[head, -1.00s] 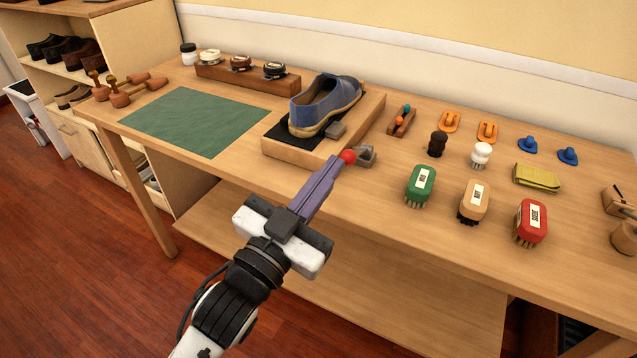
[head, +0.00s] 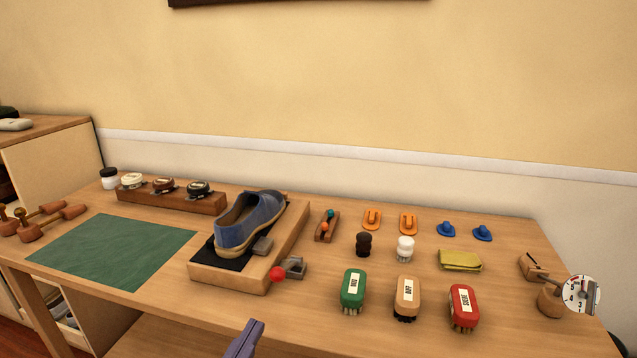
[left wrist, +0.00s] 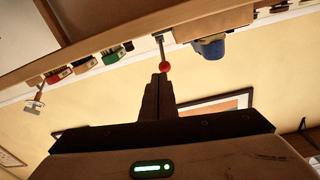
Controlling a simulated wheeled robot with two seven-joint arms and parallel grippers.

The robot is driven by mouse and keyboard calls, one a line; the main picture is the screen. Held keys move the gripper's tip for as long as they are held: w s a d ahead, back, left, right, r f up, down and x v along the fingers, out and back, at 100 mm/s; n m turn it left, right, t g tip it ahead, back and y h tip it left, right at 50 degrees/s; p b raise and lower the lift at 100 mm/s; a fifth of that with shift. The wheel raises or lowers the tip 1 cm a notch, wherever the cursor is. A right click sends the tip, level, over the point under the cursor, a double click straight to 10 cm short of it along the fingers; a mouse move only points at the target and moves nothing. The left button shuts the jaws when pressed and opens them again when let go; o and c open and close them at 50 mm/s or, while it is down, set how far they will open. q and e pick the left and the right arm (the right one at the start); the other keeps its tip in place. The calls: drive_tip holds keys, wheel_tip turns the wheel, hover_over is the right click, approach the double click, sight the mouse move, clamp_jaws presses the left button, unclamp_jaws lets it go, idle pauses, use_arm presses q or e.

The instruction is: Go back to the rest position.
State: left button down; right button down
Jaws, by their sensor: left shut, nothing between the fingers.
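My left gripper (head: 246,338) shows only its purple fingertips at the bottom edge of the head view, in front of the table edge and below the wooden shoe stand (head: 225,281). It is shut and empty. In the left wrist view its dark closed fingers (left wrist: 158,95) point toward a red ball knob (left wrist: 165,66), with a gap I cannot judge. The red knob (head: 277,273) sits at the stand's right side, beside a small grey clamp (head: 293,267). A blue shoe (head: 247,222) rests on the stand. My right gripper is not in view.
Green, beige and red brushes (head: 463,308) stand along the table's front right. A green mat (head: 113,250) lies flat at left, bare. Polish tins on a wooden rack (head: 172,202) stand behind. A yellow cloth (head: 460,261) and a round dial (head: 582,295) are at right.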

use_arm(q)
drive_tip(key=s+a+f+g+p, duration=0.1)
drive_tip(key=s+f+g, duration=0.2)
drive_tip(key=s+f, duration=0.2)
drive_tip(key=s+a+f+n+g+y+p, duration=0.1)
drive_tip(key=s+f+g, duration=0.2)
drive_tip(key=f, duration=0.9)
drive_tip(key=s+a+f+n+g+p, duration=0.1)
drive_tip(key=s+f+g, duration=0.2)
drive_tip(key=s+f, duration=0.5)
drive_tip(key=shift+s+f+y, duration=0.15)
drive_tip(key=shift+f+y, duration=0.25)
drive_tip(key=shift+f, duration=0.15)
